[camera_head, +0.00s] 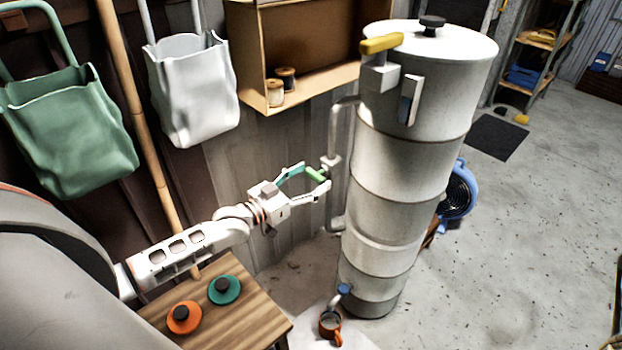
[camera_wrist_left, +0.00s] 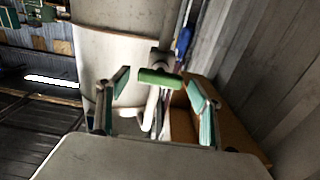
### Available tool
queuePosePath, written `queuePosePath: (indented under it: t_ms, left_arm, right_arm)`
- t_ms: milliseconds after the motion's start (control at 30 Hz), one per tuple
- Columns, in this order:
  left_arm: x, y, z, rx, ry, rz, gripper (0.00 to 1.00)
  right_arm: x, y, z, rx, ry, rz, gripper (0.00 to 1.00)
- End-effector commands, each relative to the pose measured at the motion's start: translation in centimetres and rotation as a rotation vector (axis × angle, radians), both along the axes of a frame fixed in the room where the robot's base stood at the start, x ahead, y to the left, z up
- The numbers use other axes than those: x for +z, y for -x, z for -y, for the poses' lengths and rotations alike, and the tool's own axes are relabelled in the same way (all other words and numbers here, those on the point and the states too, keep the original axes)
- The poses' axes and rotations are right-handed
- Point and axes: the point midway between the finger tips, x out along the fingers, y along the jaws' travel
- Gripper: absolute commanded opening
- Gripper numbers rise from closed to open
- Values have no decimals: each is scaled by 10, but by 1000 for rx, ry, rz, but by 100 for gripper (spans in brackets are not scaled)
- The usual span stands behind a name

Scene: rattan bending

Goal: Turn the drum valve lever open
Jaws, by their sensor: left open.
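A tall white drum (camera_head: 400,160) stands upright on the floor. A lever with a green handle (camera_head: 317,174) is on the pipe (camera_head: 337,150) at the drum's left side. My left gripper (camera_head: 314,179) is open at this green handle. In the left wrist view the green handle (camera_wrist_left: 160,77) lies crosswise between the two spread fingers of my left gripper (camera_wrist_left: 160,84), with a gap on each side. A yellow handle (camera_head: 381,43) is near the drum's top, and a small tap with a blue knob (camera_head: 344,289) is at its foot. My right gripper is not in view.
A wooden stool (camera_head: 250,317) with an orange disc (camera_head: 184,317) and a green disc (camera_head: 224,289) is below my left arm. A wooden shelf box (camera_head: 310,40) hangs on the wall behind. Open floor lies to the right.

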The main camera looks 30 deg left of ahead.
Motion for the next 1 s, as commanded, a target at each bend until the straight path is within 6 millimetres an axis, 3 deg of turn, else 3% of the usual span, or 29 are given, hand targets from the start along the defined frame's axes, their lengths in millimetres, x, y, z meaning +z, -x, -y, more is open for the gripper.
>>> queuePosePath:
  t_ms: [333, 500, 1000]
  left_arm:
    - [0, -4, 2, 0, -1, -2, 65]
    - [0, -4, 1, 0, -2, -2, 27]
    - [1, -4, 2, 0, -91, 31, 27]
  right_arm:
    - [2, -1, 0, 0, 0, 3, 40]
    - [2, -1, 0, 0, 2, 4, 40]
    - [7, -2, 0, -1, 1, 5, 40]
